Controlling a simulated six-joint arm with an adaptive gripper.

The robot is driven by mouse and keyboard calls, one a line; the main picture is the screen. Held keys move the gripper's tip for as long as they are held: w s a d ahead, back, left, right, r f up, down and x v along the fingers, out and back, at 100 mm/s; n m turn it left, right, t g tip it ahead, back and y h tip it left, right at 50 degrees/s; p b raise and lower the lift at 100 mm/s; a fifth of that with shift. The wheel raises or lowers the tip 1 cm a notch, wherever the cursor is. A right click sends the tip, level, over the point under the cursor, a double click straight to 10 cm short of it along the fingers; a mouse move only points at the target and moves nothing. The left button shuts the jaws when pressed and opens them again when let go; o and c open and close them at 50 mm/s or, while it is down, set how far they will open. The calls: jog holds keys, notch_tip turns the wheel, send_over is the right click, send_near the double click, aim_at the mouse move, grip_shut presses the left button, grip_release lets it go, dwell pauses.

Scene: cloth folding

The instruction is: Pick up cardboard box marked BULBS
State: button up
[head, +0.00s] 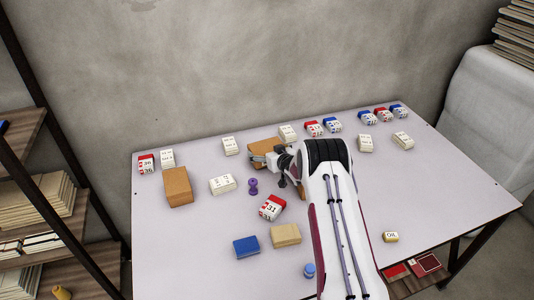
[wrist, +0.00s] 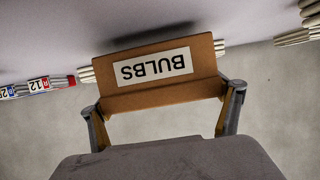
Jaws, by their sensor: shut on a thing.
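The brown cardboard box marked BULBS (wrist: 155,75) sits between the two fingers of my gripper (wrist: 163,103) in the wrist view, its white label upside down. The fingers are shut on its two ends. In the head view the box (head: 262,146) is at the middle back of the table, partly hidden by my gripper (head: 272,160). A dark shadow lies on the table by the box in the wrist view; I cannot tell how large any gap under it is.
Another brown box (head: 177,187) stands at the left of the table (head: 190,250). White, red and blue card packs stand along the back. A purple spool (head: 253,186), a red pack (head: 272,207), a blue box (head: 246,247) and a tan box (head: 286,235) are nearer the front.

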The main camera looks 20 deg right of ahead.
aim_at(267, 147)
jog(key=shift+r, duration=4.25)
